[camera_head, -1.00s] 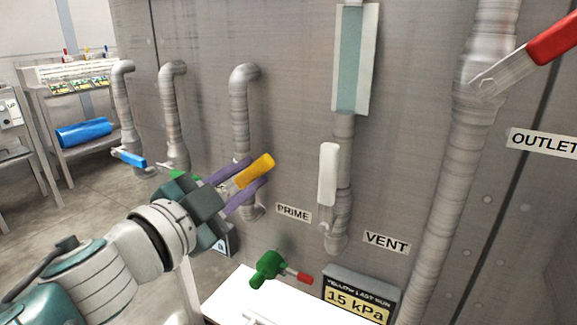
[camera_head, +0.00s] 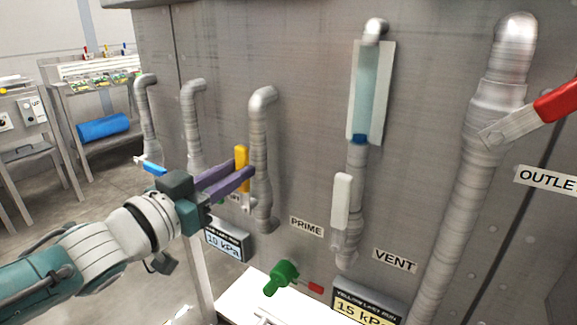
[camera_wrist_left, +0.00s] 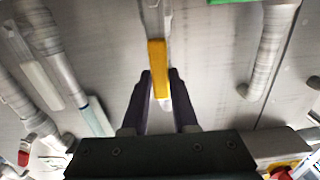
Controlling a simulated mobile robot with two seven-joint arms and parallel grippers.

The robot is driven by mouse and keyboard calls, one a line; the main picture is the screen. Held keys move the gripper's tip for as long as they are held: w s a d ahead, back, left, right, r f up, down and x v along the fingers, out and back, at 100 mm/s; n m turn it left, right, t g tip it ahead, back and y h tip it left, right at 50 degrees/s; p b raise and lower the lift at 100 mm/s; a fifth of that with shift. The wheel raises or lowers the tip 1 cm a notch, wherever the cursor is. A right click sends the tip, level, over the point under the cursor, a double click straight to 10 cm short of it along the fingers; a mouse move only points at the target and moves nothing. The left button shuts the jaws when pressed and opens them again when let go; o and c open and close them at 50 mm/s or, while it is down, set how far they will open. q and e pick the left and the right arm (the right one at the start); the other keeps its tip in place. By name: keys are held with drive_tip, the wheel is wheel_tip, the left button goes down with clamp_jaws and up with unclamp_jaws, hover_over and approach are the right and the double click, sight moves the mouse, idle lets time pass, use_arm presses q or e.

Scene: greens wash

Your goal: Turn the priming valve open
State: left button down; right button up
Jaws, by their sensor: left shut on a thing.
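The priming valve's yellow handle (camera_head: 241,158) stands nearly upright beside the pipe above the PRIME label (camera_head: 306,227). My left gripper (camera_head: 246,176) is shut on this handle, its purple fingers on either side. In the left wrist view the yellow handle (camera_wrist_left: 158,60) lies between the fingertips (camera_wrist_left: 160,80), roughly in line with the pipe behind it. The valve body is partly hidden by the fingers in the head view. The sight tube (camera_head: 366,95) shows a blue patch near its bottom. My right gripper is not in view.
A white handle (camera_head: 342,200) hangs by the VENT label (camera_head: 395,261). A red handle (camera_head: 556,102) is at the right by the outlet pipe. A shelf with a blue roll (camera_head: 103,128) stands left.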

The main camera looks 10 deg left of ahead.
use_arm(q)
drive_tip(key=shift+w+a+n, duration=0.1)
drive_tip(key=shift+a+n, duration=0.1)
drive_tip(key=shift+n, duration=0.1)
idle(0.4)
drive_tip(key=c, duration=0.7)
unclamp_jaws()
drive_tip(key=p+v, duration=0.3)
drive_tip(key=v, duration=0.7)
drive_tip(key=shift+r, duration=0.15)
